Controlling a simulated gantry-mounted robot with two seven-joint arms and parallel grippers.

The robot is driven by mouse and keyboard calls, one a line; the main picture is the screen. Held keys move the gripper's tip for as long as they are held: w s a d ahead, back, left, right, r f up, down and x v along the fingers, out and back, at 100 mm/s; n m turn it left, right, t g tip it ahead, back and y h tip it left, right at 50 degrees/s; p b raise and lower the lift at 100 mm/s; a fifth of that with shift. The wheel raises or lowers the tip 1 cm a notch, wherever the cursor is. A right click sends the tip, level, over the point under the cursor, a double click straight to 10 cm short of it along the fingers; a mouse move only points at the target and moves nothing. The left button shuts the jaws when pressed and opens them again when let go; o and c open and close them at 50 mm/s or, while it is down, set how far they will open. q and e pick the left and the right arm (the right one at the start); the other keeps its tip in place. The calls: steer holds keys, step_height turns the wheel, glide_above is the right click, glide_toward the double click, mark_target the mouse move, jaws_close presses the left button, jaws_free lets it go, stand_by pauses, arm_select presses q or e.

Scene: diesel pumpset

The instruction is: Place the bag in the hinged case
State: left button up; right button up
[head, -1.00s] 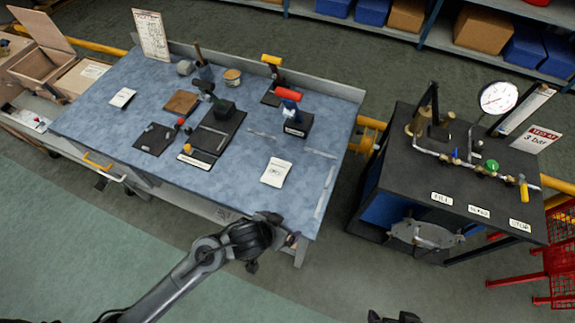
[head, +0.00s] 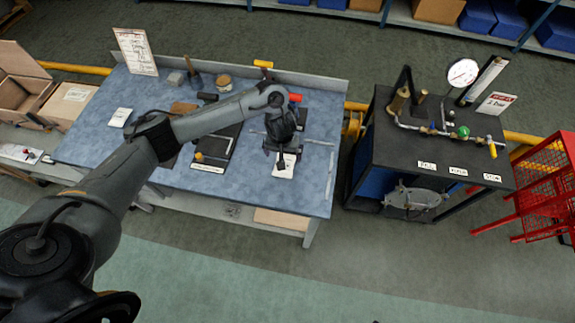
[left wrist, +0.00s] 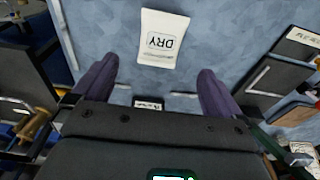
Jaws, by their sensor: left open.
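The bag (head: 286,171) is a small white packet lying flat on the blue bench top, partly covered by my left gripper in the head view. In the left wrist view the bag (left wrist: 161,40) reads "DRY" and lies beyond the fingertips, roughly between their lines. My left gripper (head: 279,158) is open and empty, pointing down over the bag; its two dark fingers (left wrist: 157,68) are wide apart. A wooden hinged case (head: 20,97) with its lid raised stands at the far left, cut by the picture edge. My right gripper is not in view.
The blue bench (head: 270,198) holds several tools and blocks, partly hidden behind my left arm. A clipboard sheet (head: 136,52) stands at its back left. A black test stand with a gauge (head: 462,72) and a red mesh frame (head: 545,175) are to the right.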

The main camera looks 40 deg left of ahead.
mark_target(289, 159)
arm_select(q)
step_height(289, 159, down, 4)
steer(key=shift+w+r+b, duration=0.1)
steer(key=shift+w+b, duration=0.05)
steer(key=shift+b, duration=0.6)
steer(key=shift+w+a+f+b, duration=0.15)
steer(key=shift+f+b, duration=0.15)
steer(key=shift+f, duration=0.65)
steer(key=shift+w+a+f+b, duration=0.2)
steer(key=shift+f+b, duration=0.15)
steer(key=shift+f, duration=0.6)
steer(key=shift+w+a+f+b, duration=0.15)
steer(key=shift+f+b, duration=0.15)
steer(key=shift+f, duration=0.65)
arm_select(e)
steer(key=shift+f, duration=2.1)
arm_select(q)
steer(key=c, duration=1.1)
steer(key=shift+c, duration=0.6)
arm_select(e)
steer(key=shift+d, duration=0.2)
arm_select(q)
steer(key=shift+r, duration=0.1)
